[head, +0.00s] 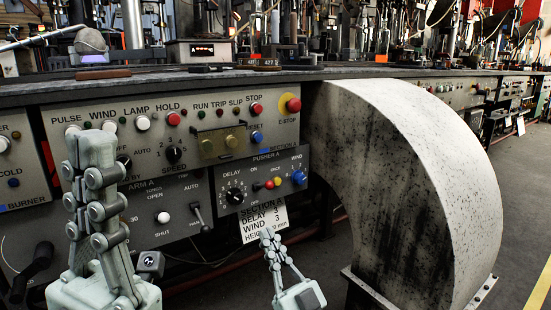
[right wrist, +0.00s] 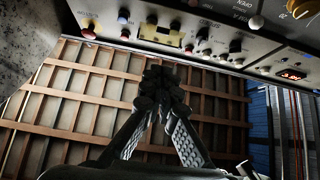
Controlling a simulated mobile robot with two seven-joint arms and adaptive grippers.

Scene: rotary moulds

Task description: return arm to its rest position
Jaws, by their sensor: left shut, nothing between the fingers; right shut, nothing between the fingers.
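My left gripper (head: 92,148) is large in the head view at the lower left. It is shut and empty, pointing up in front of the control panel (head: 92,112), and hides part of it. My right gripper (head: 268,236) is smaller, at the lower middle of the head view. It is shut and empty, in front of a white paper card (head: 256,222) below the PUSHER A box (head: 262,175). In the right wrist view the right gripper (right wrist: 160,80) is dark, with its fingertips together and nothing visible between them.
A large curved, stained housing (head: 440,160) bulges out at the right of the panels. A dark bench top (head: 200,83) with machinery runs above them. A black crank handle (head: 36,265) sticks out at the lower left. Open floor (head: 515,230) with a yellow line lies at the far right.

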